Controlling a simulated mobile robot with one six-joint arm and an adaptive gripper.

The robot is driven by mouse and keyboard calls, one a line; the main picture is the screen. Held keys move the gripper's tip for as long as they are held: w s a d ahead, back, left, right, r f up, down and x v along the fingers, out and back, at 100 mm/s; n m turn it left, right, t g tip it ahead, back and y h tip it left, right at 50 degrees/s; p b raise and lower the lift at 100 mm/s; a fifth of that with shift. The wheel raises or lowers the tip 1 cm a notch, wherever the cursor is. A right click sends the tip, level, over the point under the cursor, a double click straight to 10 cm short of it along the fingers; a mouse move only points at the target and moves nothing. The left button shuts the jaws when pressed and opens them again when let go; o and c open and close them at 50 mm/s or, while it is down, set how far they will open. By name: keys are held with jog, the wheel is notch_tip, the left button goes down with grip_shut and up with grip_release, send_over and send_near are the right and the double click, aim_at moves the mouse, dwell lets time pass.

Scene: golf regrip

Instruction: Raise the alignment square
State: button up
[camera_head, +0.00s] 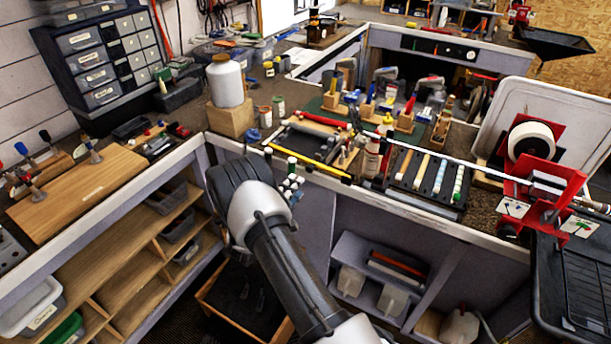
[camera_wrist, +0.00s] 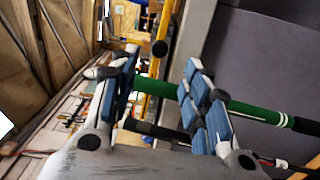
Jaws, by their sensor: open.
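No thing is clearly recognisable as the alignment square. A yellow bar with black ends (camera_head: 307,163) lies along the front edge of the bench and may be it. A yellow bar also shows beyond my fingertips in the wrist view (camera_wrist: 167,25), near a round black end. My gripper (camera_wrist: 160,65) is open, with blue pads on both fingers. A green rod with white bands (camera_wrist: 255,111) crosses behind the right finger. I cannot tell whether it touches. In the head view my gripper (camera_head: 290,186) is small and partly hidden by my arm, at the bench front.
A white jar (camera_head: 226,82) stands on a wooden block (camera_head: 230,118) at the bench corner. A black rack of coloured grips (camera_head: 428,178) lies right of the yellow bar. A red clamp stand (camera_head: 540,190) holds a shaft. Open shelves (camera_head: 150,240) line the left bench.

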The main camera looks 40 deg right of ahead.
aim_at(308, 170)
jog(key=b+x, duration=0.1)
jog(key=x, duration=0.7)
jog(key=shift+w+d, duration=0.2)
jog(key=shift+d, duration=0.05)
jog(key=shift+c, duration=0.5)
grip_shut()
